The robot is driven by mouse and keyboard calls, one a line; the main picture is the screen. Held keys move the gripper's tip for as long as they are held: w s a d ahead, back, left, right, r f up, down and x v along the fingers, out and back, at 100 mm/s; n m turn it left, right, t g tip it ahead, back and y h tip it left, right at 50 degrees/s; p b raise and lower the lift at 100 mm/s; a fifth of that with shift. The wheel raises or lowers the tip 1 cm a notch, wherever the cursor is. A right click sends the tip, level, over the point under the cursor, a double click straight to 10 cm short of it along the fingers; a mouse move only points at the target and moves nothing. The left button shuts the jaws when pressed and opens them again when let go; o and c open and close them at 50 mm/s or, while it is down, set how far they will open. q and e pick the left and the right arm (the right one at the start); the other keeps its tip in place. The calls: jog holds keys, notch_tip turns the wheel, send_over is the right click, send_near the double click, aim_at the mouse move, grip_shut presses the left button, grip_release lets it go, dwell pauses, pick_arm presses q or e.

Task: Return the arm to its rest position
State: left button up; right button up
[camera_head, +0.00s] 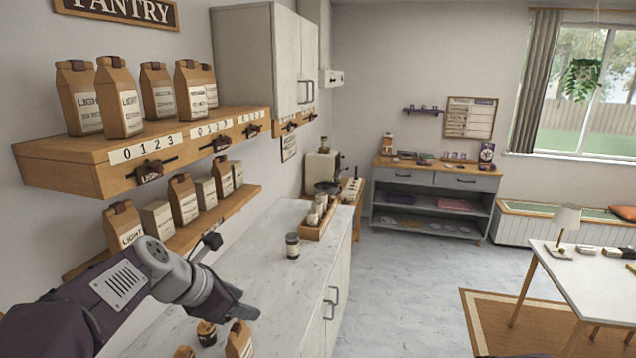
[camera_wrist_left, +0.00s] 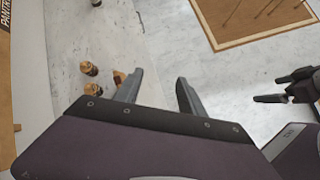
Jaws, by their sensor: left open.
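My left gripper (camera_head: 236,303) reaches in from the lower left over the white marble counter (camera_head: 262,270). In the left wrist view its two fingers (camera_wrist_left: 160,92) are spread apart with nothing between them. A small brown paper bag (camera_head: 239,341) and a small dark-lidded jar (camera_head: 207,333) stand on the counter just below and in front of it. They also show left of the fingers in the wrist view, the bag (camera_wrist_left: 119,77) partly behind one finger. My right gripper (camera_wrist_left: 285,88) shows at the right edge of the wrist view, its fingers apart and empty.
A wooden shelf (camera_head: 75,168) with paper bags is on the left wall, above a lower shelf (camera_head: 190,236). A dark-lidded jar (camera_head: 292,246) and a wooden tray (camera_head: 313,232) stand farther along the counter. The floor (camera_head: 410,285) to the right is clear before a white table (camera_head: 590,285).

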pick_arm(q)
jog(key=s+d+f+m+g+y+b, duration=0.15)
jog(key=s+f+m, duration=0.25)
jog(key=f, duration=0.4)
jog(key=s+d+f+m+g+b, duration=0.1)
jog(key=s+f+m+g+b, duration=0.2)
jog(key=f, duration=0.5)
jog(key=s+a+f+m+y, duration=0.1)
jog(key=s+a+f+m, duration=0.1)
jog(key=s+f+m, duration=0.3)
jog(key=s+a+f+m+y+p, duration=0.1)
jog(key=s+f+m, duration=0.4)
jog(key=m, duration=0.9)
jog(key=shift+s+a+g+y, duration=0.35)
jog(key=shift+s+a+g, duration=0.1)
jog(key=shift+s+a, duration=0.4)
pick_arm(e)
jog(key=f, duration=0.5)
jog(key=shift+s, duration=0.25)
pick_arm(q)
jog(key=shift+f, duration=0.1)
